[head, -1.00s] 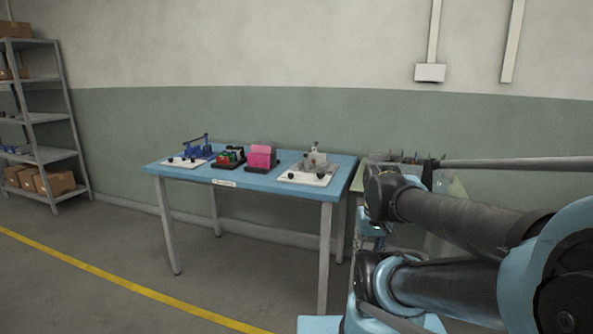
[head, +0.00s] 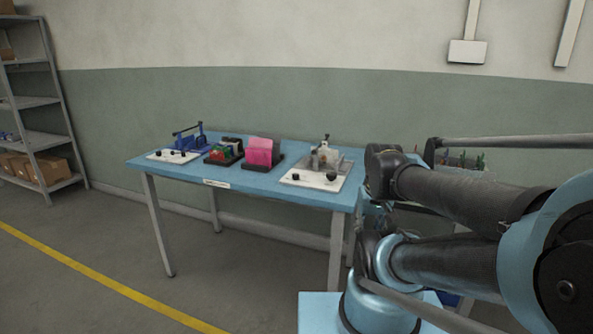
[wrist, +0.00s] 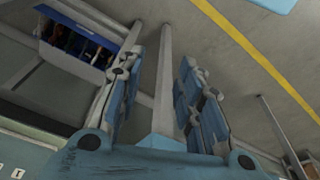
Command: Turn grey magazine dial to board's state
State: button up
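The grey magazine (head: 325,157) stands on a white base plate (head: 315,180) at the right end of the blue table. Black knobs (head: 331,176) sit on the front of that plate; their settings are too small to read. A blue fixture (head: 190,138) stands on a similar white plate at the table's left end. I cannot make out a board showing a state. My gripper (wrist: 163,58) is open and empty in the wrist view, its fingers apart over the floor. It is away from the dials. In the head view it cannot be made out behind my arm.
Between the fixtures stand a black tray of red and green pieces (head: 224,152) and a pink block in a black holder (head: 262,152). A blue bin (wrist: 79,45) shows in the wrist view. Shelving (head: 35,105) is at far left; the floor before the table is clear.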

jog(key=shift+o, duration=1.3)
jog(key=shift+w, duration=0.1)
notch_tip(320, 180, up, 22)
jog(key=n+g, duration=0.2)
jog(key=n, duration=0.2)
send_over(296, 173)
notch_tip(296, 173, down, 17)
jog(key=shift+r, duration=0.1)
grip_shut()
